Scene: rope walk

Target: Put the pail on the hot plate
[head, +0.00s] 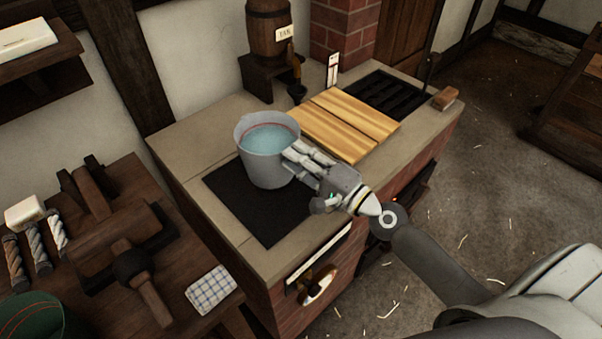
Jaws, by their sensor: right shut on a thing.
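The pail (262,168) is a grey bucket holding bluish water, upright near the middle of the head view. The hot plate (248,213) is the flat black square in the brick stove's top. The pail appears over the back part of the hot plate; I cannot tell whether its base touches the surface. My right gripper (298,159) is shut on the pail at its right side. The fingers hide part of the pail's wall there. My left gripper is not in view.
A striped wooden board (345,124) lies on the stove top right behind the pail, beside a black grate (383,95). A small barrel with a tap (268,30) stands at the back. A workbench (85,265) with tools and a checked cloth (211,288) is at left.

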